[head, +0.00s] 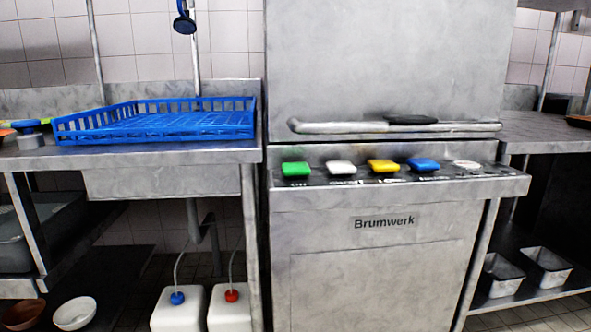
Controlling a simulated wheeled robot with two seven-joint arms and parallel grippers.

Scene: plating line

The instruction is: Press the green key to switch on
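The green key (296,169) is the leftmost of a row of coloured keys on the ledge of the steel Brumwerk machine (384,250). The marking in front of it appears to read "ON". To its right are a white key (341,168), a yellow key (384,166) and a blue key (423,165). Neither of my grippers is in the head view. Nothing covers the green key.
A handle bar (345,127) runs across the machine's hood above the keys. A blue rack (155,131) sits on the left counter. Two white canisters (177,315) stand below it. Metal pans (546,266) sit on the lower right shelf. Space before the keys is clear.

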